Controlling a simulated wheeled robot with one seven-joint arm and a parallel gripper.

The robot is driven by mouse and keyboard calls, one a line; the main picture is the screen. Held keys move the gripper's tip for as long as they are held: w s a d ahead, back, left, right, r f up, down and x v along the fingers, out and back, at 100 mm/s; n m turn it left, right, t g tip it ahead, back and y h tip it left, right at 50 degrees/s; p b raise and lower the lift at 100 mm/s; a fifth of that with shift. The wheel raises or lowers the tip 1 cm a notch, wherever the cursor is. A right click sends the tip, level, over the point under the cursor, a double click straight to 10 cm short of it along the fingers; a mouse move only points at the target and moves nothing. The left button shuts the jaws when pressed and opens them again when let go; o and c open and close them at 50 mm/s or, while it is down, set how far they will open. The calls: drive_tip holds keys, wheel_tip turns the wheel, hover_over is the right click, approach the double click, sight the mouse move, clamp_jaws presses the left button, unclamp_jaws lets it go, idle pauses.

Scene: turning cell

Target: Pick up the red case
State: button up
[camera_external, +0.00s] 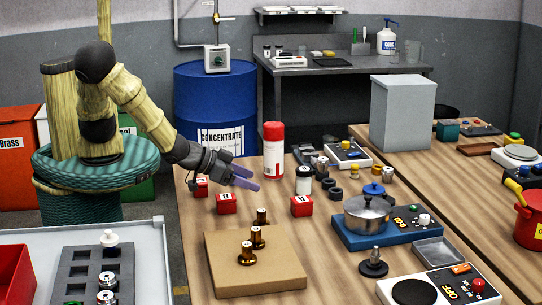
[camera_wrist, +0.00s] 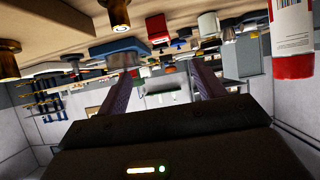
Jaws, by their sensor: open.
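Three small red cases with white labels stand on the wooden table in the external view: one (camera_external: 201,187) beside my gripper's wrist, one (camera_external: 226,204) just in front of and below it, one (camera_external: 302,206) farther right. I cannot tell which one the task means. My gripper (camera_external: 248,178) is open and empty, its purple fingers pointing right above the table, apart from the cases. In the wrist view, which is upside down, the open fingers (camera_wrist: 163,82) have nothing between them up close.
A red-and-white can (camera_external: 273,152) stands behind the gripper; it shows at upper right in the wrist view (camera_wrist: 292,40). A pot (camera_external: 368,217) on a blue cooker and a black-lidded jar (camera_external: 303,181) stand right.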

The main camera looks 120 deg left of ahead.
drive_tip(key=p, duration=0.1)
approach(300, 199)
drive_tip(key=x, duration=0.5)
idle(0.3)
drive_tip(key=shift+f, duration=0.1)
drive_tip(key=shift+p+x, duration=0.75)
drive_tip(key=shift+x, duration=2.1)
drive_tip(key=c, duration=1.2)
